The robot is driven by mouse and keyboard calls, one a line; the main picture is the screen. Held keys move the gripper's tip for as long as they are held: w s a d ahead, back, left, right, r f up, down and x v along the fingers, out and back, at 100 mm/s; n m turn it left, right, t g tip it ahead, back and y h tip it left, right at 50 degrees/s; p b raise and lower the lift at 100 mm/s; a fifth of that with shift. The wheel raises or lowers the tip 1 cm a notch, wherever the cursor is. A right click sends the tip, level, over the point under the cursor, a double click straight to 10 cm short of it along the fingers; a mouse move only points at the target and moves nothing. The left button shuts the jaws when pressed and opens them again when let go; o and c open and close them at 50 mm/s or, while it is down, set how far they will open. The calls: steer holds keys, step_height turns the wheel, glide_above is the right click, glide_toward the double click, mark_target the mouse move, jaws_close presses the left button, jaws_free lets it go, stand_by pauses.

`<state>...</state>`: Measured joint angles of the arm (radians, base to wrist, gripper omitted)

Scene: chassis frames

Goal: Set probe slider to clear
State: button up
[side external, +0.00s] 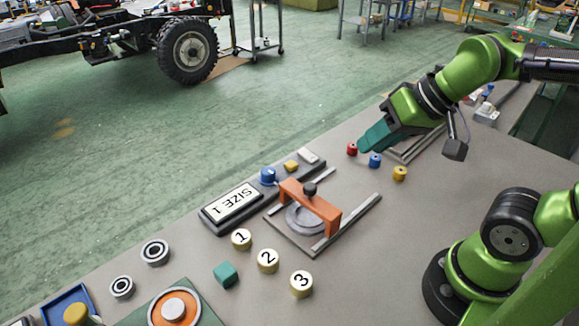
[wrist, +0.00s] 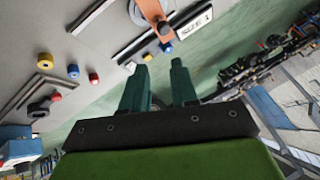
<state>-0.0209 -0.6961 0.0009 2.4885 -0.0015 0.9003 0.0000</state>
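An orange bridge (side external: 318,208) with a black knob on top straddles a grey disc between two rails; part of it shows at the top of the wrist view (wrist: 153,14). A second railed fixture (side external: 408,153) lies partly behind my gripper; in the wrist view its rails (wrist: 32,88) are at the left, with a dark part near them. I cannot tell from any label which one is the probe slider. My gripper (side external: 368,144), with teal fingers, is above the table near the red, blue and yellow knobs. Its fingers (wrist: 160,75) are apart with nothing between them.
A panel reading "SIZE 1" (side external: 234,202) has a blue knob (side external: 268,176) and buttons. Red (side external: 352,149), blue (side external: 375,160) and yellow (side external: 400,173) knobs stand near my gripper. Numbered discs, a teal cube (side external: 226,274) and black rings lie front left. The table's right middle is clear.

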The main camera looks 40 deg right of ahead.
mark_target(311, 186)
steer(key=o, duration=0.5)
steer(key=w+a+g, duration=0.1)
steer(key=w, duration=0.2)
steer(key=w+a+n+g+h, duration=0.1)
steer(key=w+g, duration=0.1)
steer(key=w, duration=0.1)
steer(key=w+a+g, duration=0.2)
steer(key=w, duration=0.1)
steer(key=shift+w+r+n, duration=0.2)
steer(key=shift+r+n, duration=0.1)
steer(key=shift+r, duration=0.1)
steer(key=shift+c, duration=0.2)
steer(key=shift+m+g+h, duration=0.4)
steer(key=shift+g+h, duration=0.2)
steer(key=shift+g, duration=0.2)
steer(key=f, duration=0.5)
steer(key=w+f, duration=0.1)
steer(key=f, duration=0.8)
steer(key=shift+w+a+f, duration=0.15)
steer(key=shift+f, duration=0.15)
jaws_close()
